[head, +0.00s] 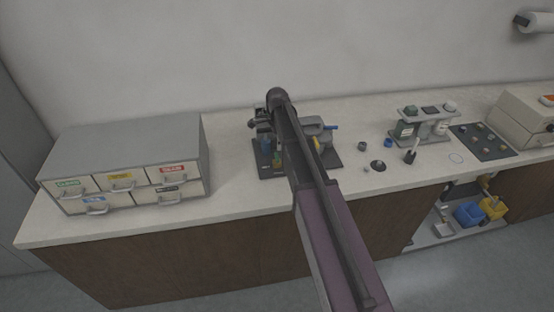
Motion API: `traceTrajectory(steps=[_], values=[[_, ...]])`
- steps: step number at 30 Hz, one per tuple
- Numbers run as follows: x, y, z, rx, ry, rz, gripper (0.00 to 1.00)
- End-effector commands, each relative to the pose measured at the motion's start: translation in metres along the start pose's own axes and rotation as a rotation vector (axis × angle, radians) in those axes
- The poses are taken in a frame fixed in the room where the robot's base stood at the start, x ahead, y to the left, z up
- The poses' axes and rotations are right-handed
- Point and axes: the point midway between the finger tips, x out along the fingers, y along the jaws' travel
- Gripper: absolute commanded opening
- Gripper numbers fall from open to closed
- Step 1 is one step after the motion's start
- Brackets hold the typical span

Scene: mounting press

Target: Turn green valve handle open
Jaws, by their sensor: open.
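The press unit stands on a dark base plate (285,173) at the middle of the counter. My arm crosses in front of it and hides much of it. A small greenish part (277,159) shows low on the unit, just left of my arm; I cannot tell whether it is the green valve handle or how it is turned.
A grey drawer cabinet (130,140) stands at the left. To the right are small loose parts, a bottle rack (422,126), a dark mat (484,142) and a beige box (525,115). Blue and yellow bins (469,213) sit below. Counter between cabinet and press is clear.

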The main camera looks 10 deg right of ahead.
Motion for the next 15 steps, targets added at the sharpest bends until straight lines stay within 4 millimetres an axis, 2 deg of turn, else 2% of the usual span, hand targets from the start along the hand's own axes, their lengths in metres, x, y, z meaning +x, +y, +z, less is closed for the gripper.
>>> traceTrajectory(steps=[1,15], values=[[0.008,0.0,0.0,0.0,0.0,0.0,1.0],[0.044,0.0,0.0,0.0,0.0,0.0,1.0]])
